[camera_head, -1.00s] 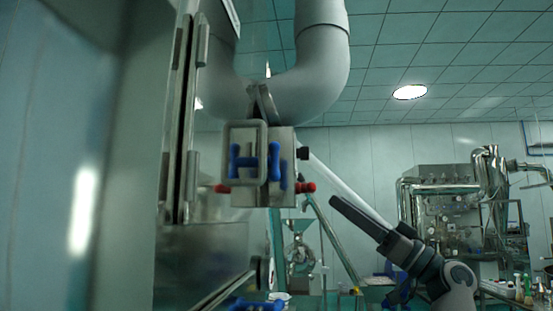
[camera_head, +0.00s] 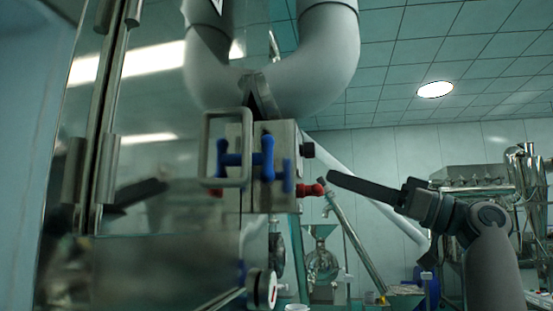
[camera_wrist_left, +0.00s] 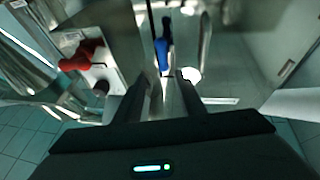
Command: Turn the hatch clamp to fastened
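The hatch clamp shows in the head view as a blue H-shaped handle (camera_head: 267,158), its bars upright, in front of a steel box (camera_head: 287,140). A grey metal loop handle (camera_head: 207,134) partly frames it. The blue handle also shows in the left wrist view (camera_wrist_left: 162,50), beyond the gap between my fingertips. My left gripper (camera_head: 333,176) is to the right of the clamp, pointing left, apart from it. In the left wrist view my fingers (camera_wrist_left: 159,78) are spread with nothing between them. My right gripper is not in view.
A red knob (camera_head: 314,190) on the box's right side is close to my fingertips; it also shows in the left wrist view (camera_wrist_left: 82,54). A shiny steel panel (camera_head: 160,255) fills the left. A gauge (camera_head: 262,289) sits below the box. Grey pipes (camera_head: 330,50) bend above.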

